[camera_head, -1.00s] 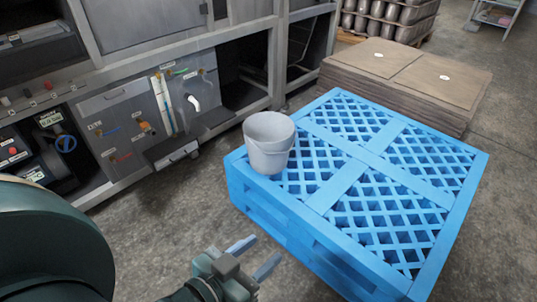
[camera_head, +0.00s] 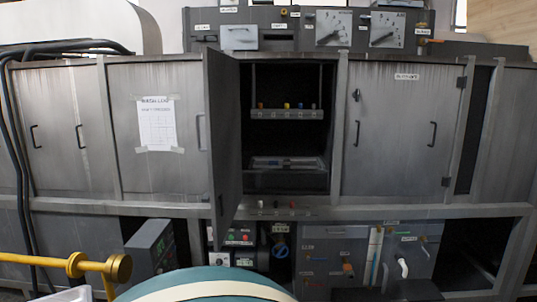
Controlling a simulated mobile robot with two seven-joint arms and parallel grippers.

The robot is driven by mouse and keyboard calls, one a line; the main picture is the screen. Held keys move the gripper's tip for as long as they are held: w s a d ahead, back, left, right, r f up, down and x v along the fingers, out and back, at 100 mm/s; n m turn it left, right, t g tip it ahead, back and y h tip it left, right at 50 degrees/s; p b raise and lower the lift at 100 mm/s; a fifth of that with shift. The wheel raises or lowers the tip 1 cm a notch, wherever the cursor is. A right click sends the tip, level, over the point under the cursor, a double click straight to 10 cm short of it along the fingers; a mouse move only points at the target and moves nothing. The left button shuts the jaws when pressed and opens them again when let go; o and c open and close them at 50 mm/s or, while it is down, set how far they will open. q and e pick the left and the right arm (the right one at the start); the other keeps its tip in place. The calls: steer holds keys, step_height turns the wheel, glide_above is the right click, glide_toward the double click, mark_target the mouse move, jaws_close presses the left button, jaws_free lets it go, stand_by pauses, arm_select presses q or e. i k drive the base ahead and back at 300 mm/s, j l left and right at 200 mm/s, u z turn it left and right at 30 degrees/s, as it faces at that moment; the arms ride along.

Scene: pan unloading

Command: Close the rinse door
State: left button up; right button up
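A tall grey metal door (camera_head: 224,140) stands open in the middle of the machine front, swung out toward me and seen nearly edge-on. It hangs at the left side of a dark opening (camera_head: 288,180). Inside the opening are a rail with small coloured parts and a lower shelf. I cannot read a label that names this door as the rinse door. Neither gripper shows in the head view, and nothing is seen touching the door. Only a rounded teal part of my own body shows at the bottom centre.
Shut cabinet doors with handles stand left (camera_head: 68,130) and right (camera_head: 400,130) of the opening. A control panel (camera_head: 360,30) with dials sits above. A yellow bar (camera_head: 60,262) sticks out at the lower left. Valves and hoses (camera_head: 375,255) are below right.

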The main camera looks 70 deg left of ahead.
mark_target(220, 70)
steer(key=u, duration=0.85)
steer(key=i+j+u, duration=0.1)
steer(key=u, duration=0.3)
steer(key=i+j+u, duration=0.15)
steer(key=u, duration=0.25)
steer(key=i+j+u, duration=0.15)
steer(key=u, duration=0.25)
steer(key=i+u, duration=0.1)
steer(key=u, duration=0.3)
